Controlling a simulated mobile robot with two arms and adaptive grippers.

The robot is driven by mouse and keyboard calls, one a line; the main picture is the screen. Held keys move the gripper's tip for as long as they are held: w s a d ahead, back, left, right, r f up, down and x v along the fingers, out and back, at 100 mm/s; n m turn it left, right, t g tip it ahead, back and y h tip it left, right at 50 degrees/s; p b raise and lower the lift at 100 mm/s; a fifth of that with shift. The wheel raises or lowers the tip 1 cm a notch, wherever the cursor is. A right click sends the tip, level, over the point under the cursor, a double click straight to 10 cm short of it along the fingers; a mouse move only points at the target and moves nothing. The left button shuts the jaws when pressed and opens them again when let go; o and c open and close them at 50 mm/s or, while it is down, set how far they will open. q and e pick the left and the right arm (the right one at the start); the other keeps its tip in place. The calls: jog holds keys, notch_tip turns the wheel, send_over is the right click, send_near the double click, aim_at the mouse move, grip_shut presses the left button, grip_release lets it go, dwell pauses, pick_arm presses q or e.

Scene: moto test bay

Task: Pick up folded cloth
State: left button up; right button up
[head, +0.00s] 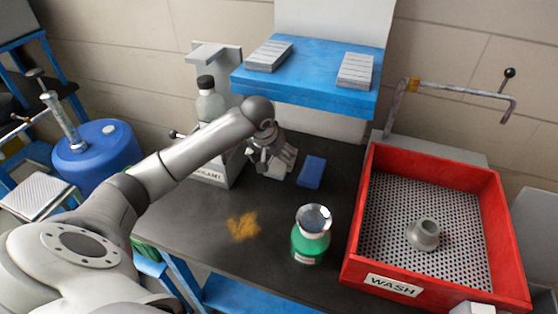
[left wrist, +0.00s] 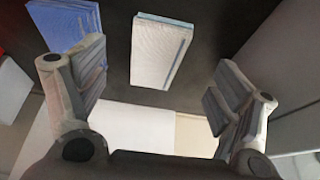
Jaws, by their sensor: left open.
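A folded white cloth with blue stripes (left wrist: 160,52) lies flat on the dark bench top, between and beyond the fingertips in the left wrist view. In the head view it shows only partly (head: 275,171), mostly covered by my left gripper (head: 274,158). My left gripper is open and empty above it, its fingers (left wrist: 160,82) spread on either side of the cloth in the wrist view. A blue folded piece (head: 311,172) lies just right of it in the head view and at upper left in the wrist view (left wrist: 66,24). My right gripper is not in view.
A green jar (head: 309,245) stands in front, near an orange-brown stain (head: 243,226). A red wash tray (head: 355,240) is at right, holding a grey part (head: 424,235). A blue shelf (head: 305,88) overhangs behind. A bottle (head: 210,102) stands at left by a labelled box (head: 208,174).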

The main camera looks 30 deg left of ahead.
aim_at(278, 162)
pick_arm(q)
jog(key=shift+w, duration=0.25)
jog(key=shift+w+a, duration=0.15)
jog(key=shift+w, duration=0.2)
jog(key=p+x, duration=0.1)
jog(key=x, duration=0.4)
jog(key=shift+w, duration=0.15)
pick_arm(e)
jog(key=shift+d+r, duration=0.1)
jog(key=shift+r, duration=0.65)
pick_arm(q)
jog(key=shift+c, duration=0.2)
jog(key=c, duration=1.1)
jog(key=shift+o, duration=0.2)
